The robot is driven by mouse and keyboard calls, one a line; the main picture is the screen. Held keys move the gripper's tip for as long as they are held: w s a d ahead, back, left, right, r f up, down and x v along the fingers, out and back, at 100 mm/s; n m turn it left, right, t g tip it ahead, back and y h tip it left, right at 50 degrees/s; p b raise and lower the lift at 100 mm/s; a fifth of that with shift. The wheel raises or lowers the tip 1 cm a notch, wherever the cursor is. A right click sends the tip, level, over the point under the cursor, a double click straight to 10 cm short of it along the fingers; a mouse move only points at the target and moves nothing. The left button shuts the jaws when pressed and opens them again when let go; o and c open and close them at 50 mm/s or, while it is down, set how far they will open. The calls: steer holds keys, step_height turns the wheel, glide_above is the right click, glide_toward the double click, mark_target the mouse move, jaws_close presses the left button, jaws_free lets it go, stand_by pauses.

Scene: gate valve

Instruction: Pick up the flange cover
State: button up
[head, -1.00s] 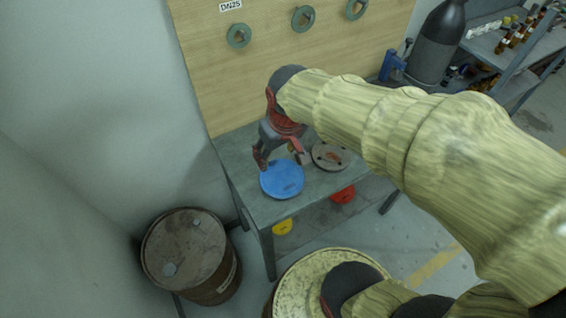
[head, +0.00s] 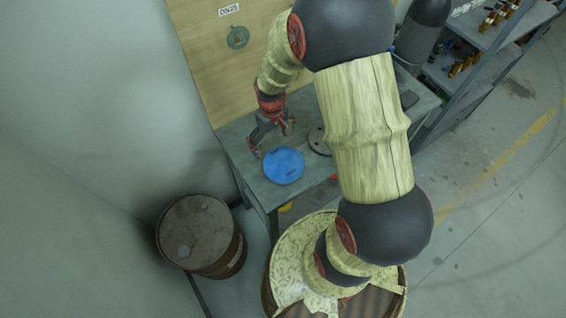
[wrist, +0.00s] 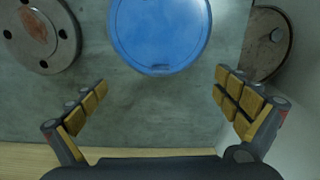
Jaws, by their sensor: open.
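The blue round disc, which looks like the flange cover (head: 284,166), lies flat on the grey workbench (head: 236,143). In the wrist view the blue cover (wrist: 160,32) is at the top centre, cut off by the frame edge. My gripper (head: 272,139) is open and empty, above the bench on the board side of the cover. In the wrist view the fingers (wrist: 160,82) are spread wide, with bare bench between them and the cover just beyond. They appear apart from it.
A grey metal flange with bolt holes (wrist: 42,34) lies on the bench beside the cover; my arm partly hides it in the head view. A wooden board (head: 215,70) stands behind the bench. A rusty drum (head: 200,235) stands at the bench's left end.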

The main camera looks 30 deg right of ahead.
mark_target(274, 150)
step_height(274, 150, down, 4)
steer(key=shift+f, duration=0.15)
steer(key=shift+c, duration=1.1)
steer(key=shift+a, duration=0.1)
steer(key=c, duration=0.9)
steer(key=shift+s, duration=0.2)
steer(key=c, duration=0.6)
